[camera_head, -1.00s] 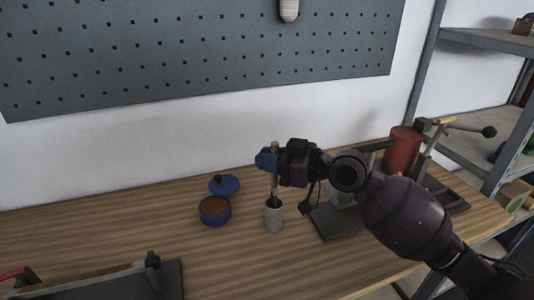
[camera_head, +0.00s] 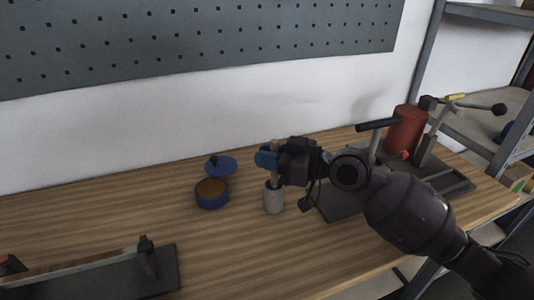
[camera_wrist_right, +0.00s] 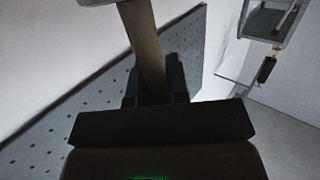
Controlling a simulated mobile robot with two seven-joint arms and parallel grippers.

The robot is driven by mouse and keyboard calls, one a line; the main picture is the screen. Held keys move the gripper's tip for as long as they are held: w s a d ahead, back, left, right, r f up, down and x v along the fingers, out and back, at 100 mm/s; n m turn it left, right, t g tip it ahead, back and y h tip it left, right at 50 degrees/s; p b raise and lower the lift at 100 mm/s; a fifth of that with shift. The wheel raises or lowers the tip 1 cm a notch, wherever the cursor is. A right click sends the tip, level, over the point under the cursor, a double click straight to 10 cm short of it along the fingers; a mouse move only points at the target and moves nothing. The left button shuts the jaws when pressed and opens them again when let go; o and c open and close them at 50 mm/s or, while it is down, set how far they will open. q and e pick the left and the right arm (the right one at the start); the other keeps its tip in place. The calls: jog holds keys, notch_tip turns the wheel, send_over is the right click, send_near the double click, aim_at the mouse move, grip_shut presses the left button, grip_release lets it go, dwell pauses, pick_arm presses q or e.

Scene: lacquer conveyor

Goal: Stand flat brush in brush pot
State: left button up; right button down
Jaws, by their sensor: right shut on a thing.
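My right gripper (camera_head: 268,160) is shut on the flat brush (camera_head: 274,177), which is upright, directly above and at the mouth of the brush pot. The brush's brown handle (camera_wrist_right: 145,45) shows between the fingers in the right wrist view. The brush pot (camera_head: 273,201) is a small pale grey cylinder standing on the table. The brush's lower end meets the pot's mouth, and how deep it reaches inside is hidden. My left gripper is out of view.
A blue round tin (camera_head: 212,194) with brown contents stands left of the pot, its blue lid (camera_head: 221,165) behind it. A red cylinder (camera_head: 405,131) stands on a dark-based device at right. A long dark-based stand (camera_head: 150,279) lies front left. The wooden table (camera_head: 240,250) is clear in front.

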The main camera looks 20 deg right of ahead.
jog(key=c, duration=1)
grip_release()
jog(key=shift+c, duration=0.2)
jog(key=b+v, duration=0.1)
jog(key=v, duration=0.9)
jog(key=shift+s+d+b, duration=0.3)
